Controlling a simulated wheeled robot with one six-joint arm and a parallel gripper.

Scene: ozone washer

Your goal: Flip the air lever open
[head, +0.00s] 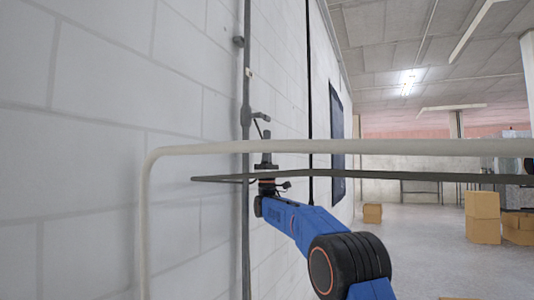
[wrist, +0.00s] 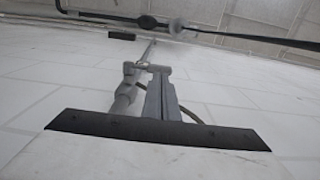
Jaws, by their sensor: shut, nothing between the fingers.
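The air lever (head: 261,116) is a small grey handle standing out to the right from a vertical grey pipe (head: 246,70) on the white block wall. In the wrist view the pipe's grey valve fitting and lever (wrist: 148,68) show just beyond my fingertips. My gripper (head: 266,134) points up, just below the lever in the head view. In the wrist view my gripper (wrist: 160,76) is shut, with its fingers together and nothing held. The fingertips look very close to the lever; I cannot tell whether they touch it.
A cream rail (head: 340,147) and a dark bar (head: 350,175) cross in front of the wall and my arm. A thin dark hose hangs by the valve. Cardboard boxes (head: 482,217) stand far right on open floor.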

